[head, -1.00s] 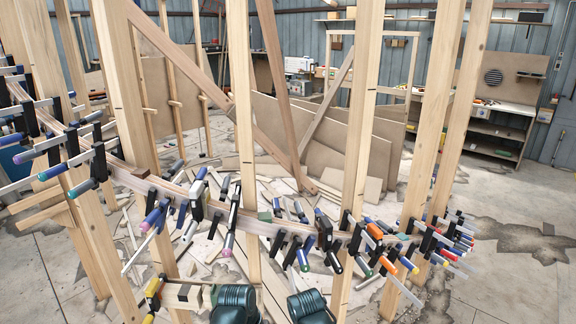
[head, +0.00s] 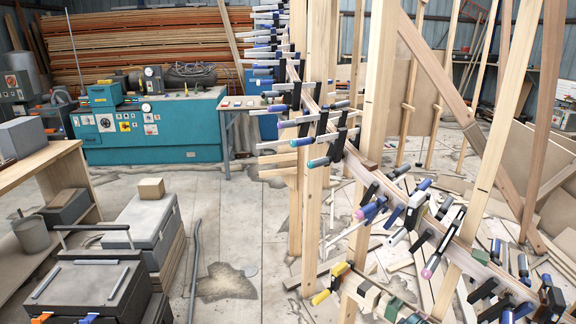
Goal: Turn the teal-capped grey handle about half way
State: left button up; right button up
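A grey clamp handle with a teal cap (head: 318,162) sticks out to the left from a black clamp (head: 338,144) on the curved wooden stringer (head: 372,178). It is at mid-height in the head view, just right of centre. A blue-capped handle (head: 301,142) is close above it. Other clamps with blue, green and pink caps line the stringer above and below. Neither of my grippers shows in the head view.
Upright wooden posts (head: 378,90) stand beside the stringer. A teal machine cabinet (head: 150,130) is at the back left. Grey toolboxes (head: 145,228) and a wooden bench (head: 40,165) stand at the left. The concrete floor (head: 245,215) left of the posts is mostly clear.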

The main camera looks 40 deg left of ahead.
aim_at(311, 164)
jog(key=u, duration=1.1)
